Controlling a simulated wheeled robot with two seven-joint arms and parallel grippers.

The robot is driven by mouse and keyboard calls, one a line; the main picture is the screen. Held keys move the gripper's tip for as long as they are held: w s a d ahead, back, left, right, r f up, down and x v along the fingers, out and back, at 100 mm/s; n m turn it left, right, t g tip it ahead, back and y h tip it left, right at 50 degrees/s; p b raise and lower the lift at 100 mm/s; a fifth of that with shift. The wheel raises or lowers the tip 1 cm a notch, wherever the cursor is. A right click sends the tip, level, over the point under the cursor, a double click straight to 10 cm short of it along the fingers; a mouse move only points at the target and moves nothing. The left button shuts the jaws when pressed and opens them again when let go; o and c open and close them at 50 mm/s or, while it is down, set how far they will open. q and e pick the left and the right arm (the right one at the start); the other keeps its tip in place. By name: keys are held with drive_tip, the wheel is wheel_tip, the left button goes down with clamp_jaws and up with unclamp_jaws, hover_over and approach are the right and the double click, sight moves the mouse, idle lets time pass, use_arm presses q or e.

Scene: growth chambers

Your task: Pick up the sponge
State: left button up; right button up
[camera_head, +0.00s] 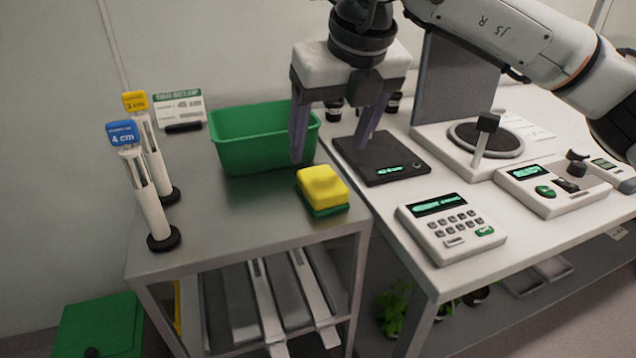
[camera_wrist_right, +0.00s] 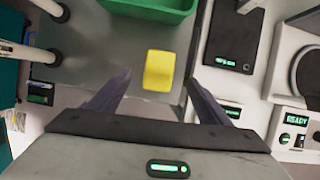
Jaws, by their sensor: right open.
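The sponge (camera_head: 322,187) is a yellow block with a green underside. It rests on the metal cart top near its front right edge, in front of the green bin. It also shows in the right wrist view (camera_wrist_right: 158,71), between and beyond the two fingers. My right gripper (camera_head: 331,160) is open and empty, with its fingers pointing down above the area behind the sponge in the head view. The wrist view shows both fingers (camera_wrist_right: 158,88) apart, not touching the sponge. My left gripper is not in view.
A green bin (camera_head: 252,140) stands behind the sponge. Two white posts with labels, yellow (camera_head: 135,101) and blue (camera_head: 122,133), stand at left. On the white table at right are a black scale (camera_head: 384,160), a keypad device (camera_head: 451,228) and a READY device (camera_head: 553,190).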

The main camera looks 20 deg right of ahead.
sight(323, 179)
drive_tip(key=x, duration=0.4)
drive_tip(key=shift+f, duration=0.2)
drive_tip(key=shift+s+x, duration=0.15)
drive_tip(key=shift+x, duration=1.2)
drive_tip(key=shift+s+x, duration=0.1)
drive_tip(key=shift+x, duration=1.25)
drive_tip(key=shift+f, duration=0.1)
drive_tip(key=shift+f+b, duration=0.2)
drive_tip(key=shift+b, duration=0.1)
drive_tip(key=c, duration=1.1)
